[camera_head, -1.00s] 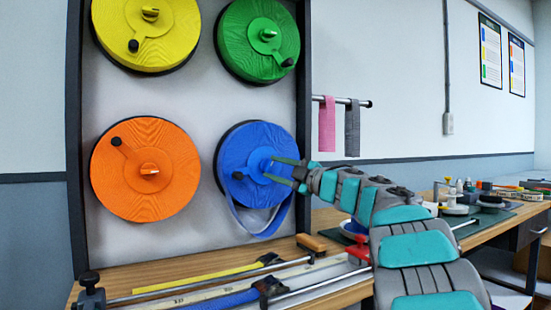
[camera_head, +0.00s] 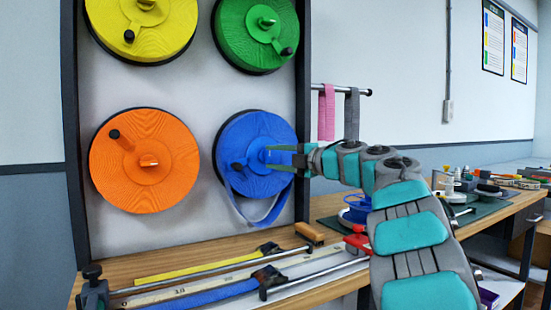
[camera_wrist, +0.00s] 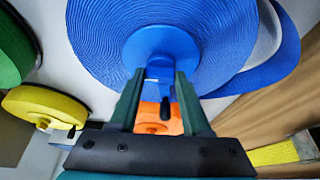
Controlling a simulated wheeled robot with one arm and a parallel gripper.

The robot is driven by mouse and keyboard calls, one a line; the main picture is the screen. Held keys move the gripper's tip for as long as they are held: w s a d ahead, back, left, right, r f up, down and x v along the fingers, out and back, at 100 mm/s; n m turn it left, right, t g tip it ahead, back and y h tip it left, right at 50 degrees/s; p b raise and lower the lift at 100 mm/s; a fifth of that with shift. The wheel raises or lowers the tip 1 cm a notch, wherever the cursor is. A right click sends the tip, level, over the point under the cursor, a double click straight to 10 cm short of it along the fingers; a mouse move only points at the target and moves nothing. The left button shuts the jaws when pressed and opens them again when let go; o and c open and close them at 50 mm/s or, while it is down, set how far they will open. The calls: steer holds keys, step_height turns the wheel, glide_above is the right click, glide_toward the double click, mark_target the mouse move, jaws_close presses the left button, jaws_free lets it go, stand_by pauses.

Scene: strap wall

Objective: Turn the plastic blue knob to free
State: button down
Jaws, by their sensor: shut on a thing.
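The blue reel (camera_head: 258,128) hangs at the lower right of the wall panel, with a blue strap loop hanging below it. At its centre is the blue plastic knob (camera_head: 264,156), partly hidden by my fingers. It also shows in the wrist view (camera_wrist: 160,68), between the fingertips. My gripper (camera_head: 269,157) reaches in from the right and is shut on this knob. In the wrist view the two dark green fingers (camera_wrist: 159,78) flank it. The reel's black crank handle (camera_head: 237,164) sticks out left of the knob.
Yellow (camera_head: 170,30), green (camera_head: 240,40) and orange (camera_head: 175,190) reels share the panel. Pink (camera_head: 327,115) and grey (camera_head: 352,118) straps hang from a rail above my arm. The bench (camera_head: 220,258) below holds rods, clamps and coloured strips.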

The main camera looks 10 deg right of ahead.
steer(key=shift+c, duration=1.8)
jaws_free()
steer(key=b+v, duration=0.1)
steer(key=v, duration=0.6)
steer(key=shift+s+d, duration=0.2)
steer(key=shift+s, duration=0.15)
